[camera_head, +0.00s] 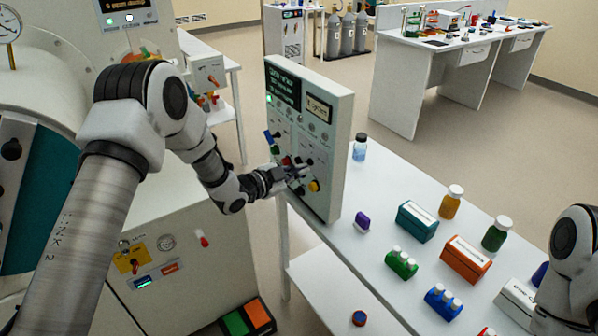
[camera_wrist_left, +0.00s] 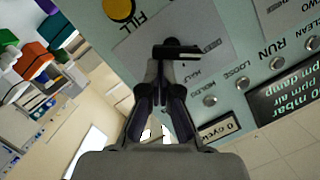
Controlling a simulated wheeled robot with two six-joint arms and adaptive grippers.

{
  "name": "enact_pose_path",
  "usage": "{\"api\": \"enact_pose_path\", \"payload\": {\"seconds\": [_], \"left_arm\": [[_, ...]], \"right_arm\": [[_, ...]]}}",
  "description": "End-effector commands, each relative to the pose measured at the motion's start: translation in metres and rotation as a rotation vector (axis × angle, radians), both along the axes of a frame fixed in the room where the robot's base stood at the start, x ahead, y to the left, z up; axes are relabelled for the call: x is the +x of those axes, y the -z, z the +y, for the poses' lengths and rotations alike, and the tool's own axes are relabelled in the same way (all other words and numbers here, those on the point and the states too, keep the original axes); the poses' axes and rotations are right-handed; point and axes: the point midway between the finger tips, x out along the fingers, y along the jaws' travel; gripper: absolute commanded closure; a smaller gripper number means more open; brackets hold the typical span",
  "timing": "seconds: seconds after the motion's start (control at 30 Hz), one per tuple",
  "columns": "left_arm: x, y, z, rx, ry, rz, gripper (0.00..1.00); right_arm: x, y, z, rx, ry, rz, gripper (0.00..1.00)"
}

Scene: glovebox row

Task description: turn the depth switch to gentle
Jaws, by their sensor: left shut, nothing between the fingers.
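The grey control panel (camera_head: 330,120) stands upright at the near end of the white table. My left gripper (camera_head: 298,173) is shut and empty, at the lower part of the panel's face. In the left wrist view a black bar-shaped switch handle (camera_wrist_left: 182,50) sits on a light plate, right at the tips of my left gripper (camera_wrist_left: 172,62). I cannot tell whether they touch. The plate's small lettering is mostly unreadable, so I cannot tell which setting the handle points to. In the head view my gripper hides the handle. My right gripper is out of view.
A yellow knob (camera_head: 314,186) is close to my left gripper; the wrist view shows FILL beside it. A blue lever (camera_head: 269,141) is on the panel's left side.

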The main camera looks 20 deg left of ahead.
Motion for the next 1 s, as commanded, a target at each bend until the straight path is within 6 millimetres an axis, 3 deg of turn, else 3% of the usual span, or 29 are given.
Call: {"api": "enact_pose_path", "payload": {"seconds": [0.2,0.6,1.0], "left_arm": [[0.002,0.015,0.003,0.084,-0.003,-0.064,1.00],[0.002,0.023,0.003,0.319,-0.005,-0.247,1.00],[0.003,0.020,0.005,0.375,-0.007,-0.290,1.00]], "right_arm": [[0.000,0.031,0.000,0.000,0.000,0.000,0.60],[0.000,0.089,0.000,0.000,0.000,0.000,0.60],[0.000,0.107,0.000,0.000,0.000,0.000,0.60]]}}
